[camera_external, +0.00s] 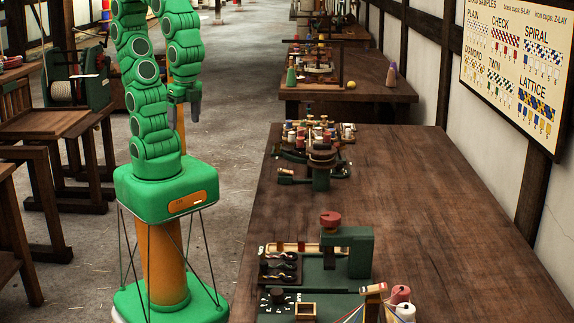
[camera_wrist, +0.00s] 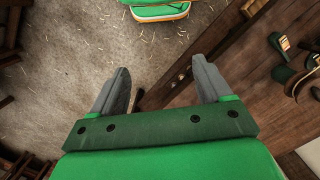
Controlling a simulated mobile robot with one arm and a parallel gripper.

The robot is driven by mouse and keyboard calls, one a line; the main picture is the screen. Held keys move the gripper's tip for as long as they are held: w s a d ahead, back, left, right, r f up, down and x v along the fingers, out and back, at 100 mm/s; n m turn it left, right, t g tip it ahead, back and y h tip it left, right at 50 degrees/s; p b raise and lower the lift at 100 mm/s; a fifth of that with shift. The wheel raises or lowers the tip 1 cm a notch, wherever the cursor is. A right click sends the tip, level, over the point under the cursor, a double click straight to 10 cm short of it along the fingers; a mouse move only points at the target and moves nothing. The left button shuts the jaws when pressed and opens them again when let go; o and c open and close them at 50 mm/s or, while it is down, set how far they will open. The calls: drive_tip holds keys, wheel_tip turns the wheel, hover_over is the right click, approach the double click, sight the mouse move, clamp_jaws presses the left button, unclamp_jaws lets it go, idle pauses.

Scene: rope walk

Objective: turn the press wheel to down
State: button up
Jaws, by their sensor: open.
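A small red round wheel (camera_external: 330,219) sits on a green press-like frame (camera_external: 358,253) near the front of the long right-hand table; it looks like the press wheel. Whether it is set up or down cannot be told. My gripper (camera_external: 187,110) hangs in the air beside my arm, left of the table and well apart from the wheel. The wheel cannot be made out in the wrist view.
The wooden table (camera_external: 440,240) is clear on its right side. A dial (camera_external: 277,297), white and red spools (camera_external: 402,300) and threads stand close around the press. Another green device (camera_external: 320,165) with several spools stands farther back. A sample board (camera_external: 515,60) hangs on the wall.

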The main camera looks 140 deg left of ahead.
drive_tip(key=w+r+n, duration=0.3)
drive_tip(key=w+n, duration=0.1)
drive_tip(key=w, duration=0.9)
drive_tip(key=n+t, duration=0.2)
drive_tip(key=n, duration=1.1)
hover_over(331, 216)
drive_tip(key=s, duration=0.1)
wheel_tip(331, 216, down, 7)
drive_tip(key=shift+r, duration=0.1)
drive_tip(key=shift+w+f, duration=0.35)
drive_tip(key=shift+f, duration=3.9)
drive_tip(key=c, duration=1)
drive_tip(key=shift+c, duration=0.2)
